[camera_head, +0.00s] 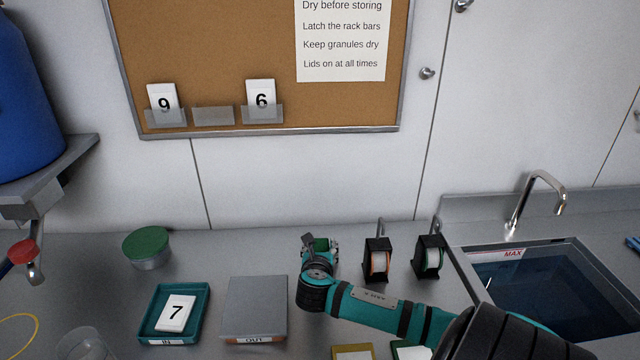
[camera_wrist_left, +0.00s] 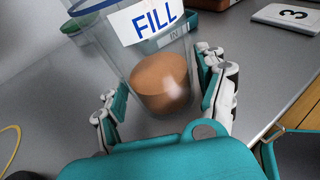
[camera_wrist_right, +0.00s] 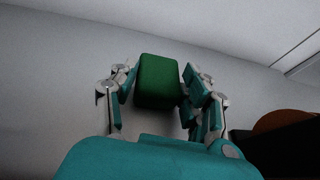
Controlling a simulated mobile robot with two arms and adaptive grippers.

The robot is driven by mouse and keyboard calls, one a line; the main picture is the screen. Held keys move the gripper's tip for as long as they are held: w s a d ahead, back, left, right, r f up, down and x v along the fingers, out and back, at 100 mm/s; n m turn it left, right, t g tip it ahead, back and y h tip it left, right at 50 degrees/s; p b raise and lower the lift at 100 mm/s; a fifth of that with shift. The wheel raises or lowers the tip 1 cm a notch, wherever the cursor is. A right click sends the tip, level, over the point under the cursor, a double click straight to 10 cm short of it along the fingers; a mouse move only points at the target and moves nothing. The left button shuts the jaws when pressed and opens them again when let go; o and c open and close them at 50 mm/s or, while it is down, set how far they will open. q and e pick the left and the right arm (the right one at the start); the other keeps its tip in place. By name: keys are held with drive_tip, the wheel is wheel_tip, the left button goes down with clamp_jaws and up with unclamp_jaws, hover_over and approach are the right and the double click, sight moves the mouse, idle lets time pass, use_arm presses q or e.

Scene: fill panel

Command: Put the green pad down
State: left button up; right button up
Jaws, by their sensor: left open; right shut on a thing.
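The green pad (camera_wrist_right: 157,80) is a small rounded block between the fingers of my right gripper (camera_wrist_right: 160,88), which is shut on it. In the head view the pad (camera_head: 321,244) shows just beyond my right gripper (camera_head: 320,250), at the back of the counter (camera_head: 230,245). I cannot tell whether the pad touches the counter. My left gripper (camera_wrist_left: 168,105) is open, with its fingers on both sides of a clear container (camera_wrist_left: 120,50) marked FILL. A brown rounded thing (camera_wrist_left: 162,84) shows in or through the container. My left gripper is outside the head view.
Two black holders with an orange-edged roll (camera_head: 378,262) and a green-edged roll (camera_head: 431,260) stand right of my right gripper. The sink (camera_head: 540,285) is far right.

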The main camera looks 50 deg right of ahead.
drive_tip(key=shift+f, duration=0.1)
drive_tip(key=o, duration=1.1)
drive_tip(key=shift+c, duration=0.2)
drive_tip(key=shift+r, duration=0.2)
drive_tip(key=v, duration=1.2)
drive_tip(key=shift+o, duration=0.2)
